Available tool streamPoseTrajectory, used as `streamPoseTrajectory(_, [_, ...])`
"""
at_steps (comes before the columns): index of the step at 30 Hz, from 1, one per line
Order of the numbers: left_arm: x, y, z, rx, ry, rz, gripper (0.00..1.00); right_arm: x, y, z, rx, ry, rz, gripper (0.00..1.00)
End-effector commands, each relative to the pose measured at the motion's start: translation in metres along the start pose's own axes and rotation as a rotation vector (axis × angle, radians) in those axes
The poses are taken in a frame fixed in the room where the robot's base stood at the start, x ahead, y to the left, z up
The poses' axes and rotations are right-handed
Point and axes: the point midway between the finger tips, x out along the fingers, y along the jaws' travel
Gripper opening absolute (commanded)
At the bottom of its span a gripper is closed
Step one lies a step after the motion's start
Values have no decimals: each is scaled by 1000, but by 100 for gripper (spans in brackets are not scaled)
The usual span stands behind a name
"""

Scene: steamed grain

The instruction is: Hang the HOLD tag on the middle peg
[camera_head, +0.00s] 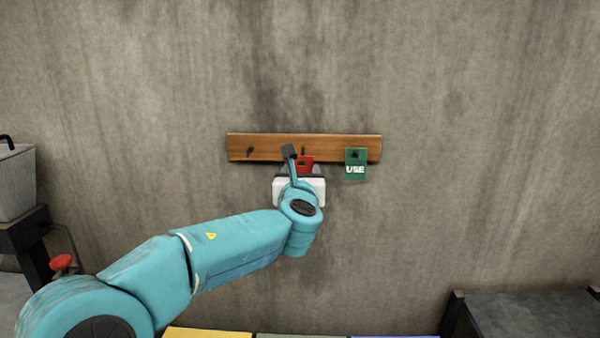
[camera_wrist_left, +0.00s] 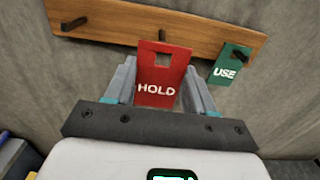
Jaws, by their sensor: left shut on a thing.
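The red HOLD tag (camera_wrist_left: 158,76) is upright between the fingers of my left gripper (camera_wrist_left: 160,68), which is shut on it. In the head view the tag (camera_head: 305,161) shows partly behind my left gripper (camera_head: 302,172), in front of the wooden rail (camera_head: 270,147). The middle peg (camera_wrist_left: 162,34) shows just above the tag's top edge in the wrist view, and the tag's square hole (camera_wrist_left: 162,59) appears below it. I cannot tell the gap in depth between tag and peg. My right gripper is not in view.
The green USE tag (camera_head: 355,167) hangs on the right peg, close to the right of my gripper. The left peg (camera_wrist_left: 73,24) is bare. A grey bin (camera_head: 14,180) stands far left, and a dark table (camera_head: 530,310) is at lower right.

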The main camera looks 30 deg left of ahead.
Motion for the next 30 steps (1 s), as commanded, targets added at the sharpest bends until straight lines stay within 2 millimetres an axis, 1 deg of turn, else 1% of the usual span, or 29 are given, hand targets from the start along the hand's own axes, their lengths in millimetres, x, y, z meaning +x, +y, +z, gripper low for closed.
streamPoseTrajectory(20, [45, 0, -2, 0, -1, 4, 26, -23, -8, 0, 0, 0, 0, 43])
streamPoseTrajectory(30, [67, 0, -1, 0, 0, 4, 26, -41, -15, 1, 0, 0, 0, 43])
